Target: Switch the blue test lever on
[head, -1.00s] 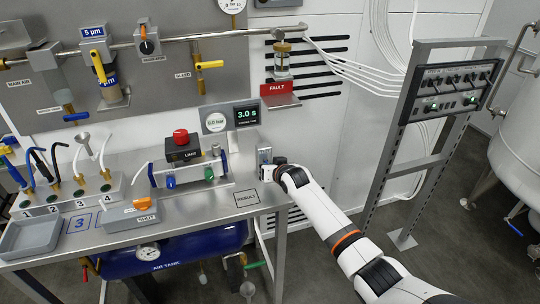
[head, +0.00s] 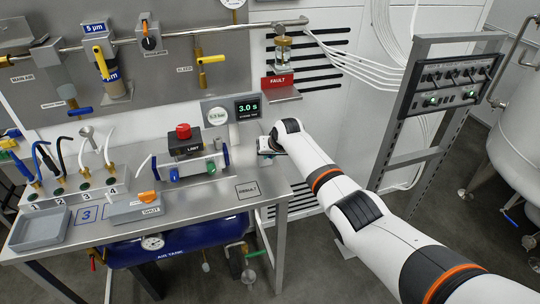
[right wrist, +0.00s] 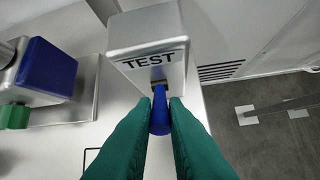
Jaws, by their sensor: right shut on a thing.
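The blue test lever (right wrist: 160,114) sticks out from the front of a grey box labelled TEST (right wrist: 149,52) in the right wrist view. The green fingers of my right gripper (right wrist: 161,106) stand on both sides of the lever and are shut on it. In the head view my right gripper (head: 266,147) is at the right end of the steel bench, below the red FAULT sign. There the lever is hidden by my gripper and arm. My left gripper is not in view.
A blue end block with a green knob (right wrist: 14,116) lies left of the TEST box. On the bench (head: 215,207) stand a LIMIT box with a red button (head: 184,140), a 3.0 s display (head: 248,108) and a grey tray (head: 40,230). A control rack (head: 452,82) stands right.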

